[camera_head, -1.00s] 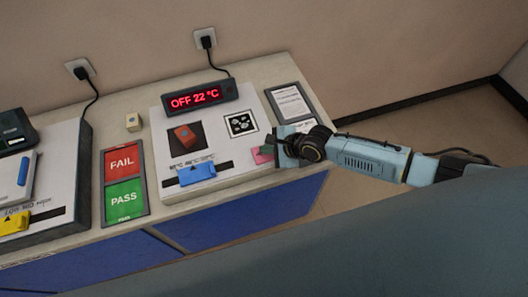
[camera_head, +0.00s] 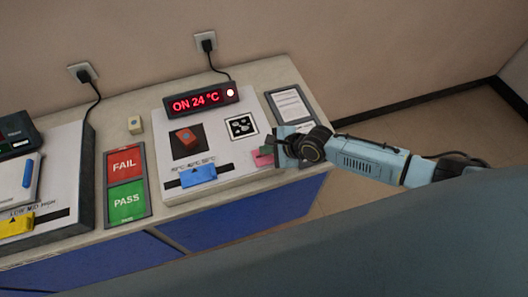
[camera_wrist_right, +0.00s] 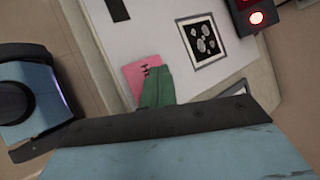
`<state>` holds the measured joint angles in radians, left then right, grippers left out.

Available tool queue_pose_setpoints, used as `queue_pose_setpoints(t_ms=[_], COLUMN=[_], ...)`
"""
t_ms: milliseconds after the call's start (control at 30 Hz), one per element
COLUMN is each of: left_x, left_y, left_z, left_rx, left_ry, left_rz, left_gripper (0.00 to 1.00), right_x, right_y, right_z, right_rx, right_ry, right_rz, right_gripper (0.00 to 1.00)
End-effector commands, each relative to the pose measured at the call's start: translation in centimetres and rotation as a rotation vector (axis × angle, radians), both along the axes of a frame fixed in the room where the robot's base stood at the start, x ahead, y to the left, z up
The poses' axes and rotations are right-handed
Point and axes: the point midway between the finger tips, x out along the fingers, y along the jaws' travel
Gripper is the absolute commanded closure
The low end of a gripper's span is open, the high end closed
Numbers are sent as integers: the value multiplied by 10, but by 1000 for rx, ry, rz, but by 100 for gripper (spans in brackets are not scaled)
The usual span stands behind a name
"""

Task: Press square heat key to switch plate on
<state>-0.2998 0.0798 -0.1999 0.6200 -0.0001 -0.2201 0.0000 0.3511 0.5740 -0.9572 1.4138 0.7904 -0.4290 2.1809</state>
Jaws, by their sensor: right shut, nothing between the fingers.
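The pink square heat key (camera_head: 261,157) is at the right front of the white hotplate unit (camera_head: 238,178). It also shows in the wrist view (camera_wrist_right: 140,78), with black marks on it. My right gripper (camera_head: 272,149) is shut and empty, its green fingertips (camera_wrist_right: 155,88) over the key's edge, hiding part of it. They look to be touching it, though I cannot be sure. The display (camera_head: 193,104) reads "ON 24 °C" in red, with a lit round lamp (camera_head: 230,92). A red block (camera_head: 186,137) sits on the dark plate (camera_head: 178,151). My left gripper is out of view.
A blue slider (camera_head: 198,175) sits on the unit's front scale. A black-and-white patterned card (camera_head: 241,126) lies near the key. Red FAIL and green PASS panels (camera_head: 125,164) and a small cream block (camera_head: 135,125) are left. A framed sheet (camera_head: 290,105) lies at the right.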

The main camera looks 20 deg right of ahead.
Motion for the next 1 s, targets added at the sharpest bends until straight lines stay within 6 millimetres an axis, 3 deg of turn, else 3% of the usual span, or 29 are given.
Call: queue_pose_setpoints(t_ms=[333, 667, 1000], left_x=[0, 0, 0], left_y=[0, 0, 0], left_z=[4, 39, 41], left_rx=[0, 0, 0], left_ry=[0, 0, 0], left_rz=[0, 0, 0], left_gripper=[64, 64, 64], right_x=[0, -1, -1], right_y=[0, 0, 0], right_z=[3, 36, 59], right_rx=[0, 1, 0], right_ry=[1, 3, 1], right_rz=[0, 0, 0], right_gripper=[100, 100, 100])
